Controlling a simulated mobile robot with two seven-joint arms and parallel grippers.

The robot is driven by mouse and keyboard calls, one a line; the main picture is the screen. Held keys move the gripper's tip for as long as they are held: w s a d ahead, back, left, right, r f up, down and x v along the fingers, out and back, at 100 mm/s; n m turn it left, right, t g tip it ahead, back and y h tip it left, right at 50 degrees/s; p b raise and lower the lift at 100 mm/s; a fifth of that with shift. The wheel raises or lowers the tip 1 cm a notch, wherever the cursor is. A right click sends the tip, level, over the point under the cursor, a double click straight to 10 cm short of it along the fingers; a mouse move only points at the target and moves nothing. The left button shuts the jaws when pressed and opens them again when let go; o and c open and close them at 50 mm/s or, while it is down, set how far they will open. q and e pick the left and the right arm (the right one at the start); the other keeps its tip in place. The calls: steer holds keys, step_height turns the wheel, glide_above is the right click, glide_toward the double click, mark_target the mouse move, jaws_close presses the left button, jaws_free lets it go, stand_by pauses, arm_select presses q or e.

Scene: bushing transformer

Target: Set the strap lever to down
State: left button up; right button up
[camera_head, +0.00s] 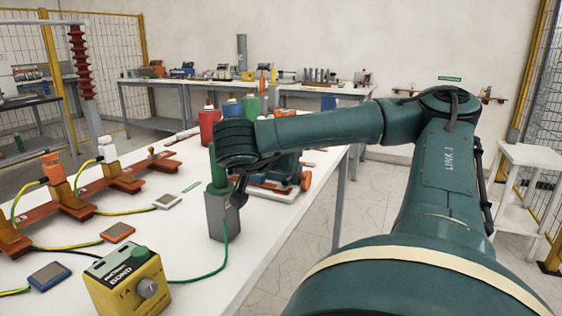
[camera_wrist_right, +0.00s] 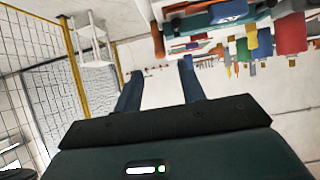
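A grey box (camera_head: 222,214) with an upright green handle (camera_head: 217,172) stands near the table's right edge. A green wire runs from it toward the yellow box. No part is labelled as the strap lever; this handle may be it, but I cannot tell for certain. My right arm comes in from the right, and its wrist is close beside the handle, partly hiding the area behind. My right gripper (camera_wrist_right: 161,88) shows two blue fingers spread apart with nothing between them. I cannot tell whether it touches the handle. My left gripper is in neither view.
A yellow box (camera_head: 128,285) with a knob and green button stands at the table's front. Red-brown bars (camera_head: 122,182) with clamps and yellow-green wires lie left. Red, blue and green containers stand behind my wrist. A white stand (camera_head: 525,190) is at right. White table (camera_head: 185,230) has bare patches.

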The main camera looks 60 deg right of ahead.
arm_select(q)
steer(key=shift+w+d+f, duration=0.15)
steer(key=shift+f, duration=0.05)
arm_select(e)
steer(key=shift+a+r, duration=0.35)
steer(key=shift+a, duration=0.25)
